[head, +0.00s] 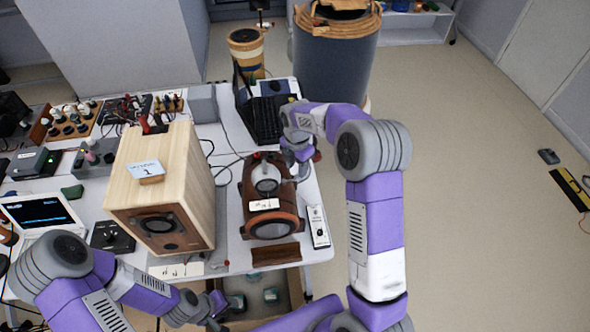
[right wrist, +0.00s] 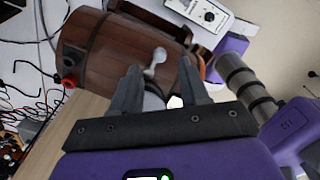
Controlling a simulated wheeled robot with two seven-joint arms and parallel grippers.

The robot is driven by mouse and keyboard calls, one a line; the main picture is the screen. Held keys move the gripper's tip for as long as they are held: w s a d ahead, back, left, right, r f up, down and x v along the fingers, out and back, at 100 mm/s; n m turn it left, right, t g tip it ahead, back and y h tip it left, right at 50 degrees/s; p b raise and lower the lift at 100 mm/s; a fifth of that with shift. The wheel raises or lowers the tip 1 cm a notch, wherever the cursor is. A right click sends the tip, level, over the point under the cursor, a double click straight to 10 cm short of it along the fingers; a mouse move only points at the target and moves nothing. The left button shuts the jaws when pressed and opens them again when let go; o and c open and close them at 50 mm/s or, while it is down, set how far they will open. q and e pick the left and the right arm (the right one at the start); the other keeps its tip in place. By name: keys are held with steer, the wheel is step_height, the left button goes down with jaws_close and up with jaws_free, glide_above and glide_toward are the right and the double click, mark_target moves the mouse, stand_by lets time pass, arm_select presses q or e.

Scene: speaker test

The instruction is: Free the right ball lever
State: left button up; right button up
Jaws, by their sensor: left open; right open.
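The brown wooden barrel-shaped speaker (head: 285,222) lies on the table, its round front toward me. It also shows in the right wrist view (right wrist: 105,55). There a small silver ball lever (right wrist: 156,60) stands out from its wooden side. My right gripper (head: 298,152) is at the back right of the barrel in the head view. In the right wrist view its open fingers (right wrist: 159,66) point at the barrel, with the lever in the gap between their tips. I cannot tell whether they touch it. My left gripper (head: 222,303) is low at the table's front edge, open and apart from the barrel.
A tall light wooden speaker box (head: 186,185) stands left of the barrel. A white control box with a knob (head: 318,226) lies on the right. A black laptop (head: 262,118) is behind. Red terminals (right wrist: 68,83) and loose cables are at the barrel's far end.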

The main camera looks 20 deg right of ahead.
mark_target(297, 176)
step_height(297, 176, down, 4)
steer(key=shift+f, duration=0.25)
jaws_close()
